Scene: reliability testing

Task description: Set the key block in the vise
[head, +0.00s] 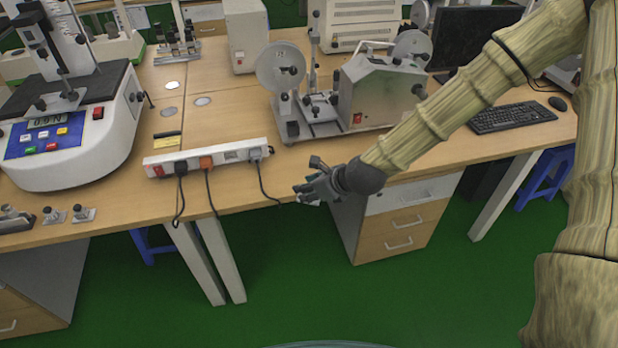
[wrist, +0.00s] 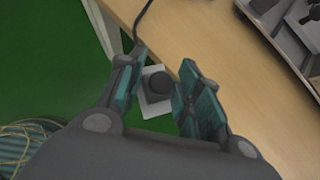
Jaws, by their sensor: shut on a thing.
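My gripper (wrist: 160,92) is shut on a small pale metal block with a dark round knob (wrist: 155,83), which I take to be the key block. It sits between the teal finger pads in the wrist view. In the head view my gripper (head: 310,193) is at the table's front edge, right of the power strip, and the block is mostly hidden by the fingers. A metal clamp-like device (head: 14,217) lies at the far left front edge of the table; it may be the vise, but I cannot tell for sure.
Two small knobbed blocks (head: 82,213) (head: 52,216) sit right of that device. A large test stand (head: 62,150) stands behind them. A white power strip (head: 215,158) with hanging cables lies between. A reel machine (head: 375,92) and a keyboard (head: 512,117) are to the right.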

